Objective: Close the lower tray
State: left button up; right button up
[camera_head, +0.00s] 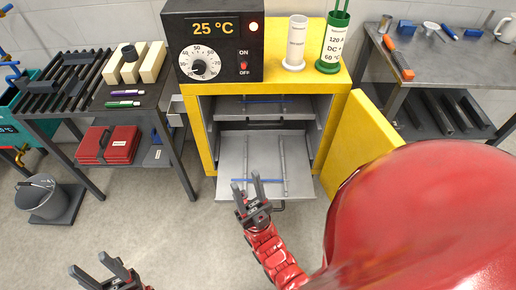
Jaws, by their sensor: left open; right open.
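The lower tray (232,155) is a grey metal tray pulled out of the yellow cabinet (207,135), sticking out toward me. It has two raised rails and a thin blue rod (272,181) across its front part. An upper tray (290,107) sits inside the cabinet above it. My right gripper (247,181) is open and empty, over the front left part of the lower tray in the picture; I cannot tell whether it touches the tray. My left gripper (90,264) is open and empty at the bottom left, over the floor, well away from the cabinet.
The yellow cabinet door (362,140) stands open on the right. A large red part, blurred, hides the lower right. A black control box (215,45) stands on the cabinet. A dark rack table (90,100) is at left, a grey bucket (45,200) on the floor, and another table (440,60) at right.

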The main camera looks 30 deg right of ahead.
aim_at(280, 154)
jog(key=k+z, duration=0.1)
jog(key=z, duration=0.95)
jog(key=j, duration=0.1)
